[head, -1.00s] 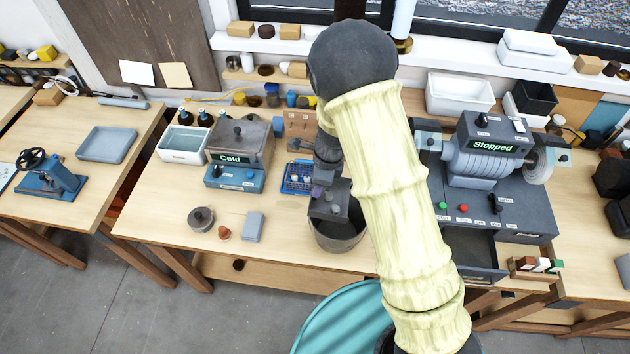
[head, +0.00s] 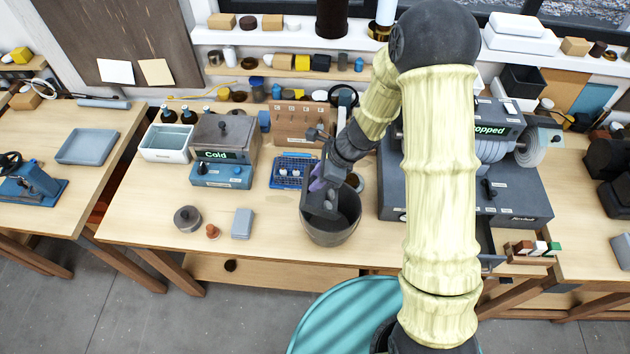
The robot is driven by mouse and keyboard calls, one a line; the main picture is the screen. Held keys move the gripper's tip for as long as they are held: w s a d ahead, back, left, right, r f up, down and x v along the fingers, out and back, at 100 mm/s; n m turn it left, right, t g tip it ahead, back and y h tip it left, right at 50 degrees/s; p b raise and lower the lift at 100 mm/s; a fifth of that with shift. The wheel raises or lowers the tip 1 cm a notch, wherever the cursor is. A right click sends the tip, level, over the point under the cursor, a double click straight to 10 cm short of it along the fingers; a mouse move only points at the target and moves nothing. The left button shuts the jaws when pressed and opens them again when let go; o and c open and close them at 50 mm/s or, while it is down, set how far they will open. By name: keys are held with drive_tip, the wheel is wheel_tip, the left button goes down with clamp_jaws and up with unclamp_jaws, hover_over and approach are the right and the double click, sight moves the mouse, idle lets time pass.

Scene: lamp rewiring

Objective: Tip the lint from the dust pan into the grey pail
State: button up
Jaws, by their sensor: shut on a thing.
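The grey pail (head: 330,232) stands on the workbench near its front edge, left of the dark machine. My gripper (head: 322,182) is above the pail's mouth and is shut on the dark grey dust pan (head: 312,198). The pan is steeply tilted, with its lower end at or just inside the pail's opening. I cannot tell whether it touches the rim. My wrist partly covers the pan. I can make out no lint in the pan, and the pail's inside is dark.
A blue basket (head: 283,182) with small white items lies behind the pail to the left. A grey block (head: 242,223), a small brown knob-like piece (head: 212,231) and a round dark tin (head: 187,218) lie left. The dark machine (head: 510,206) and open drawer (head: 487,245) are right.

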drive_tip(key=shift+d+r+y+b, duration=0.2)
drive_tip(key=shift+d+y+b, duration=1.5)
drive_tip(key=shift+b, duration=0.7)
drive_tip(key=d+y+b, duration=0.1)
drive_tip(key=d+y, duration=0.1)
drive_tip(key=d+r+y+b, duration=0.1)
drive_tip(key=d+y+b, duration=0.1)
drive_tip(key=shift+s+d+r+y, duration=0.1)
drive_tip(key=shift+s+y, duration=0.05)
drive_tip(key=shift+y, duration=0.15)
drive_tip(key=shift+r, duration=0.6)
drive_tip(key=shift+f, duration=0.1)
